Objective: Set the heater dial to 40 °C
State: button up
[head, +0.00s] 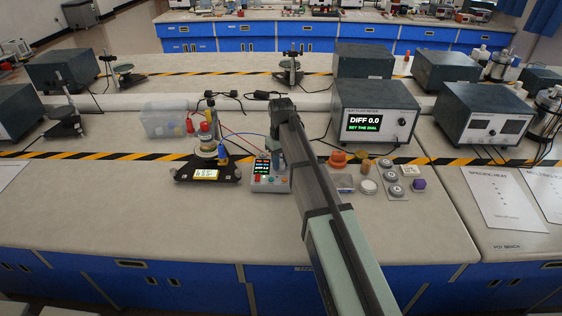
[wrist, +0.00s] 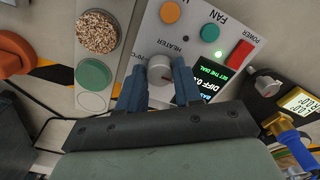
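The heater dial (wrist: 160,69) is a round grey knob on a light panel, beside the printed word HEATER in the wrist view. My gripper (wrist: 160,80) has one blue finger on each side of the dial, with no clear gap between the fingers and the knob. The control box (head: 268,181) stands on the bench in the head view, under the end of my arm. Its small screen (wrist: 209,76) shows green and white text, including SET THE DIAL. My arm hides part of the box, and the dial's pointer and scale are mostly hidden.
A large meter (head: 374,114) behind reads DIFF 0.0, SET THE DIAL. A black-based stand (head: 209,172) is left of the box. Sample discs (head: 390,178) lie to the right. On the panel are orange, green (wrist: 210,33) and red (wrist: 241,53) controls. The front bench left is clear.

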grip_shut()
jog(key=shift+m, duration=0.3)
jog(key=m, duration=0.3)
jog(key=shift+m, duration=2.6)
jog(key=shift+o, duration=2.3)
grip_release()
